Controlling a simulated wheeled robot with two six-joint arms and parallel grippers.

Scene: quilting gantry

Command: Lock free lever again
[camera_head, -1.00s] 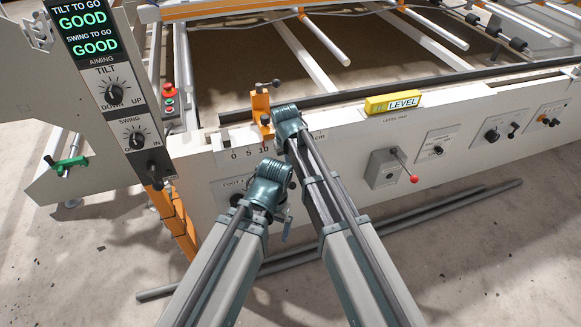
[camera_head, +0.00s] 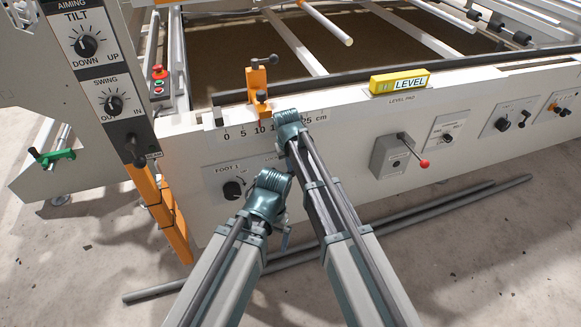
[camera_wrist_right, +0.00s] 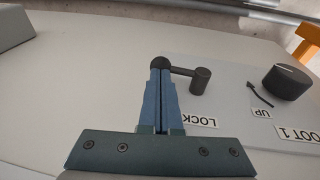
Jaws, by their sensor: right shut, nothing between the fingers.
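A black lock lever (camera_wrist_right: 199,80) with a ball at its end stands on a pale panel beside the LOCK label in the right wrist view. Its arm points left in that view. My right gripper (camera_wrist_right: 161,70) is shut, with its blue fingertips right at the ball; nothing is between them. I cannot tell whether the tips touch the ball. In the head view this panel is the foot panel (camera_head: 214,178) on the gantry's front, and my arms hide the lever and the right fingertips. My left gripper does not show.
A foot knob (camera_wrist_right: 286,82) is close to the lever. An orange bracket with a black handle (camera_head: 257,82) stands above the scale. A red-tipped lever (camera_head: 410,148) sticks out to the right. A grey pipe (camera_head: 440,213) lies on the floor.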

